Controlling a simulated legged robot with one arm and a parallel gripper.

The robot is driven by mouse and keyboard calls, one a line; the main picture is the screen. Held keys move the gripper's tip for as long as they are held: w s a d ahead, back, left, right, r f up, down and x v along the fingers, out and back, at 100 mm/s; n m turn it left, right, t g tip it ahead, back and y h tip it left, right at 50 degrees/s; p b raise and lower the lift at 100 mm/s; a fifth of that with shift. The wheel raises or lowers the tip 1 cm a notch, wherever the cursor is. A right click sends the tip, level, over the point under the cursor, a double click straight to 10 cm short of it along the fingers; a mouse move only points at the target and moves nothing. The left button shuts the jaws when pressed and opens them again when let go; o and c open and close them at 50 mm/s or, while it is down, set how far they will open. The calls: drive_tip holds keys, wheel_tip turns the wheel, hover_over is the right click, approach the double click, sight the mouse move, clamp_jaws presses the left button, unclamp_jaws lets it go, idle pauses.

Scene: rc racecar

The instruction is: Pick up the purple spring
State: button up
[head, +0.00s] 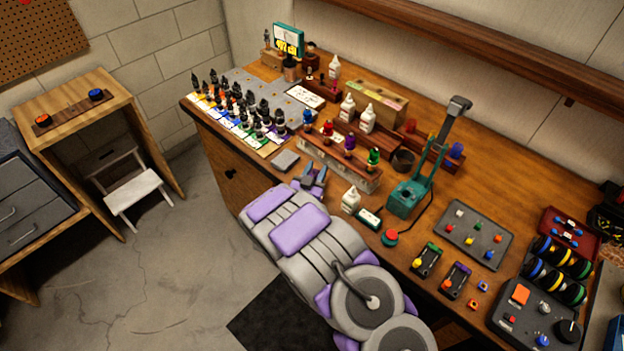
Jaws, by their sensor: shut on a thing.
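The purple spring (350,142) stands upright on the long low wooden rack (330,169) on the workbench. It is between a red piece (328,128) and a green piece (374,156) of similar shape. Its top shows clear, and nothing of mine touches it.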

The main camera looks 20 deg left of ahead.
drive_tip(key=shift+d+r, duration=0.15)
drive_tip(key=shift+d, duration=0.3)
drive_tip(key=c, duration=0.3)
drive_tip(key=shift+a, duration=0.8)
drive_tip(key=shift+c, duration=0.2)
drive_tip(key=r, duration=0.2)
drive_tip(key=d+r+p, duration=0.1)
drive_tip(key=r, duration=0.2)
drive_tip(key=shift+d+r, duration=0.1)
drive_tip(key=shift+d, duration=0.05)
drive_tip(key=r, duration=0.2)
drive_tip(key=a+r, duration=0.1)
drive_tip(key=r, duration=0.1)
drive_tip(key=shift+r+p, duration=0.25)
drive_tip(key=shift+p, duration=0.1)
drive_tip(key=w+d+r+m+h, duration=0.1)
drive_tip(key=w+d+r, duration=0.1)
drive_tip(key=d+r, duration=0.6)
drive_tip(key=w+d+r+m+h, duration=0.1)
drive_tip(key=w+d+r+h, duration=0.2)
drive_tip(key=d, duration=0.8)
drive_tip(key=s+d+r, duration=0.2)
drive_tip(key=d+r, duration=0.2)
drive_tip(key=d, duration=0.5)
drive_tip(key=s+d+r+m+h, duration=0.1)
drive_tip(key=d+r, duration=0.3)
drive_tip(key=d, duration=0.5)
drive_tip(key=shift+s+r+g, duration=0.15)
drive_tip(key=shift+s+g, duration=0.25)
drive_tip(key=shift+s, duration=0.35)
